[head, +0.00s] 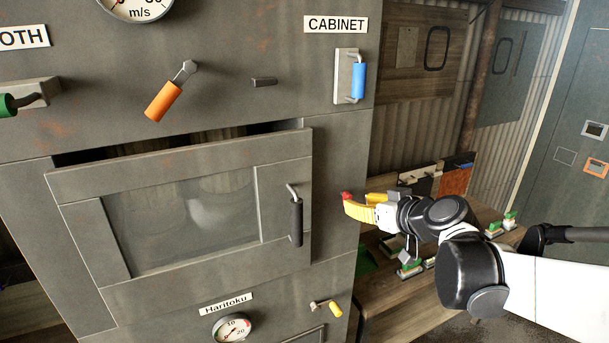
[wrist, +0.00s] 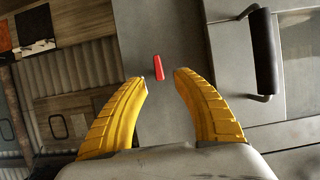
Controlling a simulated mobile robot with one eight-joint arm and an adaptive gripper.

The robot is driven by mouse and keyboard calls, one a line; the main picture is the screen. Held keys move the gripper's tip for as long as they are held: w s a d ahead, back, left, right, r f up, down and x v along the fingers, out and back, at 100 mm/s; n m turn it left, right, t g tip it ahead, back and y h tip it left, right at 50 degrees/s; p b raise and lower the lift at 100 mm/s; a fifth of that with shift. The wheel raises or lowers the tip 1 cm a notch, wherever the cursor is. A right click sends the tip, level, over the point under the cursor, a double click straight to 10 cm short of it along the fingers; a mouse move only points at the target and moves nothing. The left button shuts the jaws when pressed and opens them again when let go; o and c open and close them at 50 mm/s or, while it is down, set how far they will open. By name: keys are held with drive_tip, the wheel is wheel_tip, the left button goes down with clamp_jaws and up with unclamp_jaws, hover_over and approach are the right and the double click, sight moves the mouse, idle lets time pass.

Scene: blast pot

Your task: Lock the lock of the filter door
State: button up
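A grey door (head: 91,184) with a glass pane and a black handle (head: 296,220) sits in the cabinet front, with a dark gap along its top. No label marks it as the filter door. A small red piece (head: 347,196) shows at my fingertips, right of the door. In the wrist view, this red piece (wrist: 158,68) lies just beyond and between the fingertips, in front of grey metal; I cannot tell whether it is the lock. My gripper (wrist: 160,78), with yellow fingers, is open and empty. It also shows in the head view (head: 349,206). The black handle stands right of it in the wrist view (wrist: 264,55).
An orange-handled lever (head: 164,101) and a grey peg (head: 264,81) are above the door. A blue handle (head: 358,82) is under the CABINET label (head: 336,24). A yellow-tipped valve (head: 335,309) and gauge (head: 231,328) are below. A wooden bench (head: 385,312) stands right.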

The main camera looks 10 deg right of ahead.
sight(346, 199)
drive_tip(key=x, duration=0.6)
drive_tip(key=shift+w+f, duration=0.1)
drive_tip(key=shift+w, duration=0.1)
drive_tip(key=shift+c, duration=0.5)
drive_tip(key=shift+d, duration=0.1)
clamp_jaws()
